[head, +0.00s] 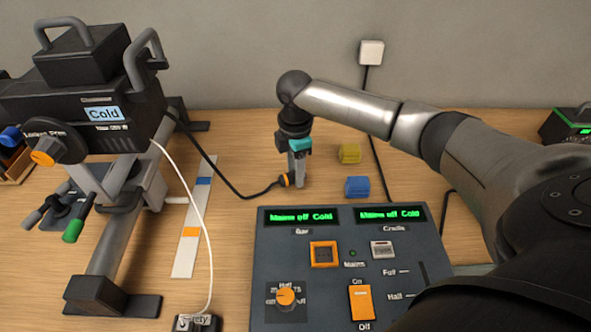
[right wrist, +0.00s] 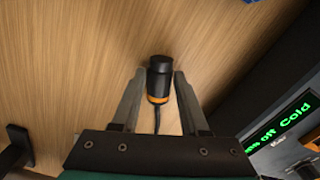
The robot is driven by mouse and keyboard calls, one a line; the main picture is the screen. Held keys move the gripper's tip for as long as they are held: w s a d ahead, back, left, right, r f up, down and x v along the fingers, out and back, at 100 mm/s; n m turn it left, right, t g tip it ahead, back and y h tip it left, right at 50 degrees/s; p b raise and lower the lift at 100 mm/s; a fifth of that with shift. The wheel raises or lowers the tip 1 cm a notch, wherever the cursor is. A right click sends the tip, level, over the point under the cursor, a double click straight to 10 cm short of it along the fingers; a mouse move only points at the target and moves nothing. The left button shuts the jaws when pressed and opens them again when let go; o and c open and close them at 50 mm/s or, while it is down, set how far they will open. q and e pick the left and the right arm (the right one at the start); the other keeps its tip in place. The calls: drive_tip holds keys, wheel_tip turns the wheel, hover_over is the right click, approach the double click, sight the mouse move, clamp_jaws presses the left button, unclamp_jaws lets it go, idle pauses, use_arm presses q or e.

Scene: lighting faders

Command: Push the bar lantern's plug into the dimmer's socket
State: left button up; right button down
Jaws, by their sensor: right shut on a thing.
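The bar lantern (head: 148,98), a black box with a "Cold" display, stands on a grey frame at the left. Its black cable runs to the plug (head: 285,181), black with an orange band. My right gripper (head: 298,181) points down and is shut on the plug, behind the dimmer; the plug (right wrist: 159,80) shows between the fingers in the right wrist view. The dimmer (head: 340,225) is a dark panel at front centre. An orange-framed socket (head: 324,254) lies under its "Bar" display; a grey-framed socket (head: 383,250) lies under the right display. My left gripper is out of view.
A yellow block (head: 350,153) and a blue block (head: 357,187) lie right of the gripper. A black cable drops from a white wall box (head: 371,52). A pale strip (head: 187,255) and white cord lie left of the dimmer. An orange knob (head: 286,297) and switch (head: 361,303) sit on the panel.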

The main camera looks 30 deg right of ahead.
drive_tip(key=shift+c, duration=1.7)
unclamp_jaws()
wheel_tip(320, 180, up, 15)
drive_tip(key=p, duration=0.3)
drive_tip(key=shift+r, duration=0.2)
